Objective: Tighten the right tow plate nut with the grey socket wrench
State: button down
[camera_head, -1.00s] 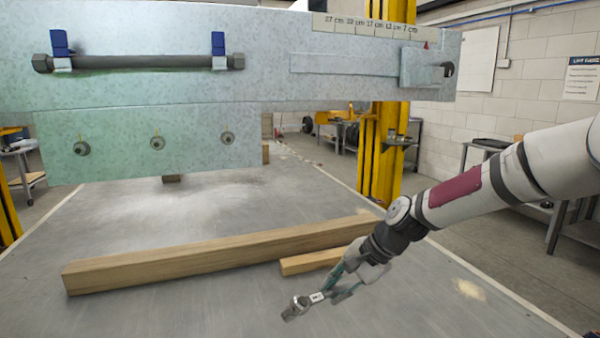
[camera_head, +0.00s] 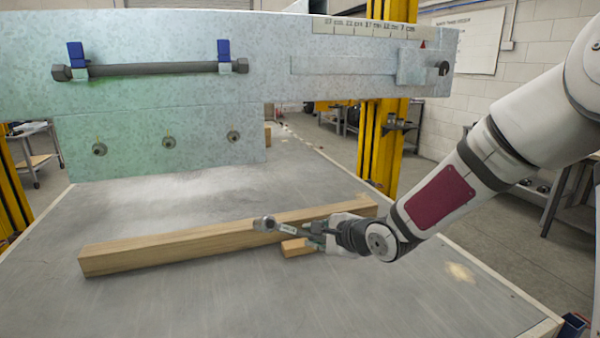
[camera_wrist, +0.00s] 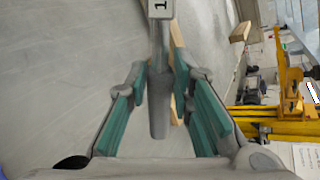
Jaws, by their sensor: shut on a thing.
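The tow plate (camera_head: 130,165) is the lower grey-green plate under the long beam. Three nuts sit in a row on it; the right tow plate nut (camera_head: 233,137) is nearest the plate's right edge. My gripper (camera_head: 322,235) is shut on the grey socket wrench (camera_head: 290,228), below and to the right of that nut and apart from it. The wrench lies nearly level, its round head to the left.
A long wooden beam (camera_head: 180,248) lies on the grey table (camera_head: 300,305), with a short block (camera_head: 296,247) beside it. A dark bar (camera_head: 150,69) hangs in blue clips on the upper beam (camera_head: 300,35). A yellow post (camera_head: 385,150) stands behind. The front table area is clear.

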aim_at(295, 234)
jog(key=s+a+r+m+t+h+p, duration=0.1)
jog(key=s+a+r+m+t+p, duration=0.1)
jog(key=r, duration=0.6)
jog(key=s+a+r+m+t+h+p, duration=0.2)
jog(key=s+r+t+p, duration=0.1)
jog(key=r, duration=0.6)
jog(key=shift+t+p, duration=0.7)
jog(key=shift+p, duration=0.15)
jog(key=shift+s+a+f+p, duration=0.1)
jog(key=shift+f+p, duration=0.05)
jog(key=shift+p, duration=0.45)
jog(key=shift+p, duration=0.4)
jog(key=w, duration=0.2)
jog(key=w+b, duration=0.1)
jog(key=shift+w+a+b, duration=0.3)
jog(key=shift+w+a, duration=0.1)
jog(key=shift+w+a+b, duration=0.15)
jog(key=shift+w+b, duration=0.2)
jog(key=shift+w, duration=0.2)
jog(key=shift+w+a+b, duration=0.15)
jog(key=shift+w+b, duration=0.15)
jog(key=shift+w, duration=0.25)
